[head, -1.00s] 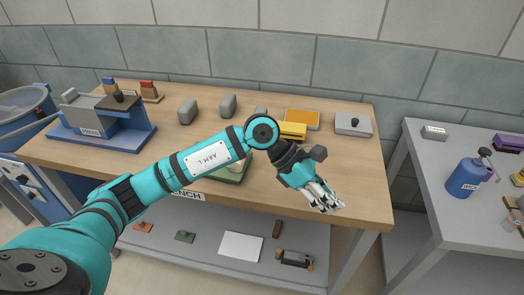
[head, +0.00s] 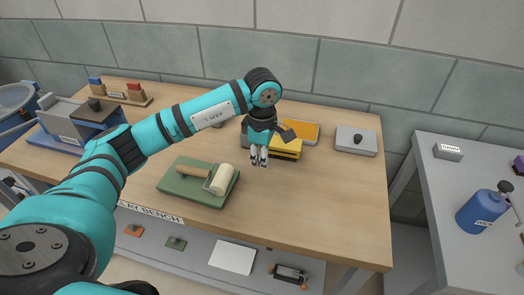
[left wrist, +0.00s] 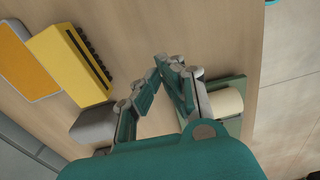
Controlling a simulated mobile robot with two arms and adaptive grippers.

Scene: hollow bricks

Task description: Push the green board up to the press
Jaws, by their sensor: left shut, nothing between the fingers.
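The green board (head: 200,194) lies on the bench, left of centre. A roller with a cream cylinder (head: 222,179) and a brown handle lies on top of it. The press (head: 60,110), grey with a blue base, stands at the bench's far left, partly hidden by my left arm. My left gripper (head: 259,162) is shut and empty, pointing down to the right of the board and apart from it in the picture. In the left wrist view the board (left wrist: 230,84) and cream cylinder show in part behind my gripper (left wrist: 168,66). My right gripper is out of view.
The bench's front right is clear. A grey side table (head: 450,185) holds a blue bottle (head: 481,211).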

